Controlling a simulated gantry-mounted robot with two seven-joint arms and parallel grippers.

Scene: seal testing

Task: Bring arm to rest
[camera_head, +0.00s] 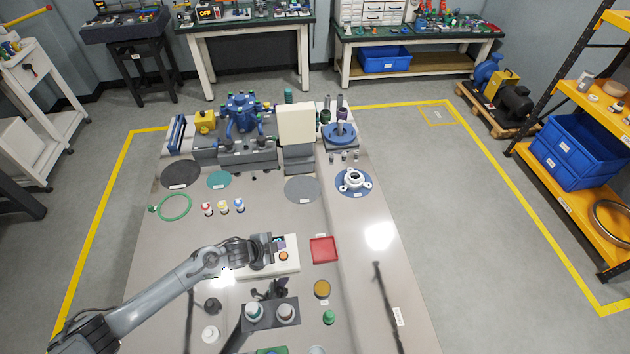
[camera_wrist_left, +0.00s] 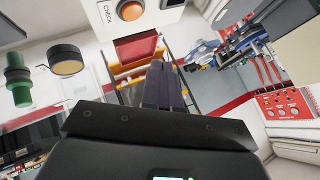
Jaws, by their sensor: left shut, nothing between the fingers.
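My left arm comes in from the lower left in the head view and reaches over the table. Its gripper (camera_head: 280,244) is at a white control box (camera_head: 288,265) with an orange button (camera_head: 284,256); whether it touches the box cannot be told. In the left wrist view the two dark fingers (camera_wrist_left: 163,86) are together with nothing between them. That view also shows the orange button (camera_wrist_left: 131,10) beside the word CHECK. My right gripper is not seen in either view.
A red tray (camera_head: 323,250) lies right of the box. An amber-topped round part (camera_head: 321,289) and a green part (camera_head: 328,317) are in front of it. Small colored bottles (camera_head: 223,207) and a green ring (camera_head: 174,207) stand behind the arm. The table's right side is mostly bare.

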